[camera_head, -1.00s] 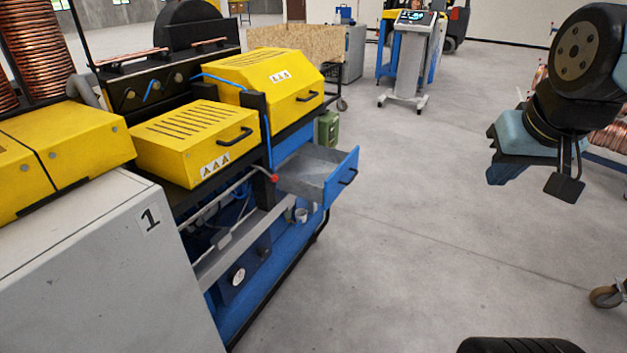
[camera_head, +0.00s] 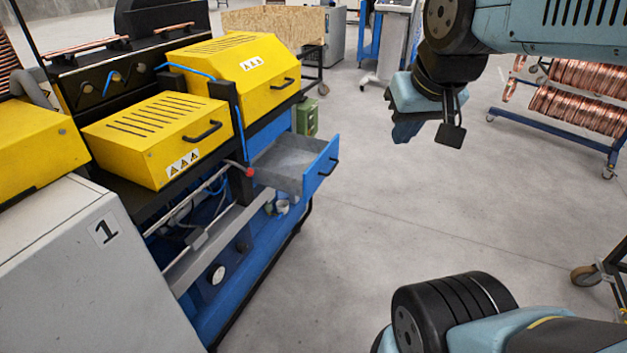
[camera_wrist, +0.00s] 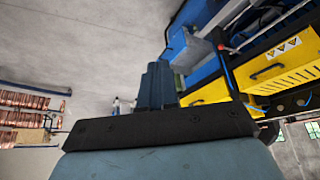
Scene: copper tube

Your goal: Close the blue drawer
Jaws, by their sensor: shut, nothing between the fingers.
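The blue drawer (camera_head: 321,166) stands pulled out from the machine's frame, below the rear yellow cover. Its front is blue with a dark handle (camera_head: 328,167), and its grey inside is empty as far as I can see. My gripper (camera_head: 402,134) hangs in the air to the right of the drawer and apart from it. In the wrist view, my gripper's fingers (camera_wrist: 157,84) are together with nothing between them.
Two yellow covers with dark handles (camera_head: 202,131) sit on the machine above the drawer. A grey cabinet marked 1 (camera_head: 60,250) stands at the left front. A blue rack of copper coils (camera_head: 585,100) is at the right. The floor right of the drawer is clear.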

